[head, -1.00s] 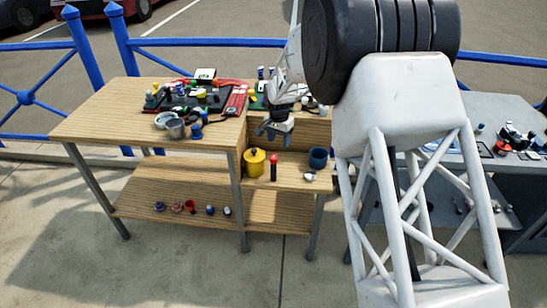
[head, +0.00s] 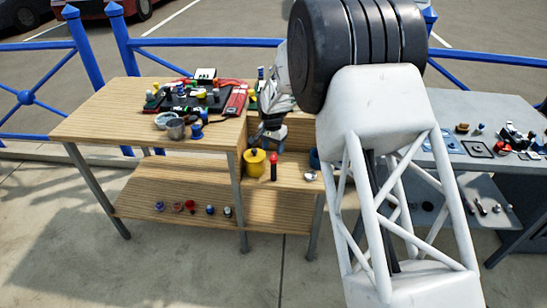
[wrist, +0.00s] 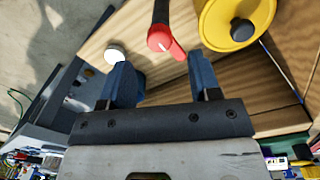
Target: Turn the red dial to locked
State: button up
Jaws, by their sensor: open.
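A red round top (head: 274,159) sits on a narrow black body on the lower wooden shelf. In the wrist view the red top (wrist: 160,38) has a raised ridge pointing toward the lower right. It is the red thing that best fits the dial, but I cannot read any locked mark.
A yellow tin (head: 255,164) stands close to the red top. A small white-topped item (head: 310,176) is on its other side. A blue cup (head: 314,159) is partly hidden by my arm. The wooden upper table (head: 110,112) holds crowded items.

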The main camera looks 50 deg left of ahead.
aim_at(274, 157)
jog(key=shift+d+f, duration=0.1)
jog(key=shift+f, duration=2.5)
jog(key=c, duration=0.9)
